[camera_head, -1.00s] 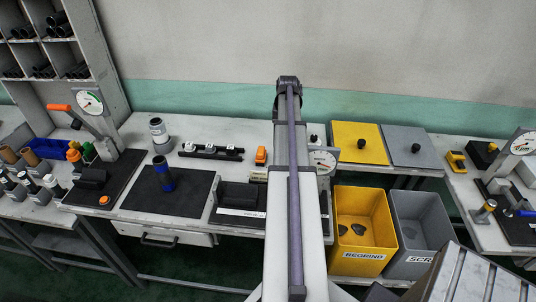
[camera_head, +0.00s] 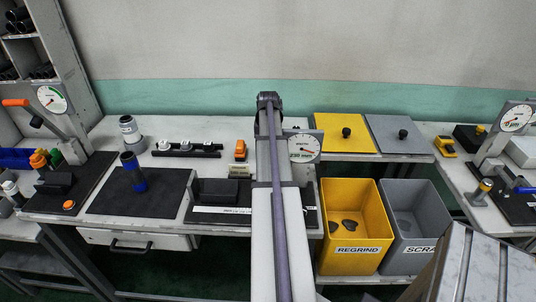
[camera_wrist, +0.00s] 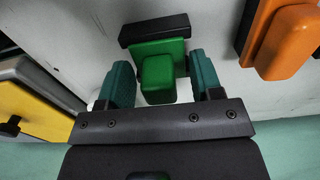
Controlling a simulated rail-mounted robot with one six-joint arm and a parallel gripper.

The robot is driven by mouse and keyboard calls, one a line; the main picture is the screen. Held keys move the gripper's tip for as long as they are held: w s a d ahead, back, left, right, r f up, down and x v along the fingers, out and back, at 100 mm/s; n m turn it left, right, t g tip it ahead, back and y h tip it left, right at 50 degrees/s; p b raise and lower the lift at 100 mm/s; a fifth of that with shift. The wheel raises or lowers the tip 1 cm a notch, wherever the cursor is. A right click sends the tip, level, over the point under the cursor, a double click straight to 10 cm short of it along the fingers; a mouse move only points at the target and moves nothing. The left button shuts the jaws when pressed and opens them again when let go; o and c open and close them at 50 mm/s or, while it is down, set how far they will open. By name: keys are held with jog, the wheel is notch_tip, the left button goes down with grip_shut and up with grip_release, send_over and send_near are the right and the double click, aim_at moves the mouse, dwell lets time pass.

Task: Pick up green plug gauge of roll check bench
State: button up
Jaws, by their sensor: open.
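In the wrist view a green block-shaped piece (camera_wrist: 160,76), which I take for the green plug gauge, lies on the pale bench top with a black bar (camera_wrist: 154,29) across its far end. My gripper (camera_wrist: 159,62) is open, with one teal finger on each side of the green piece. Whether the fingers touch it or are lowered around it I cannot tell. In the head view my arm hides the gripper and this green piece.
An orange block (camera_wrist: 286,40) lies right of the gripper in the wrist view; it also shows in the head view (camera_head: 240,150). A yellow lid (camera_wrist: 35,110) with a black knob is on the left. In the head view a dial gauge (camera_head: 304,147) stands beside my arm.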

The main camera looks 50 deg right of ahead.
jog(key=shift+r, duration=0.1)
jog(key=c, duration=1)
jog(key=shift+r, duration=0.1)
jog(key=shift+c, duration=0.2)
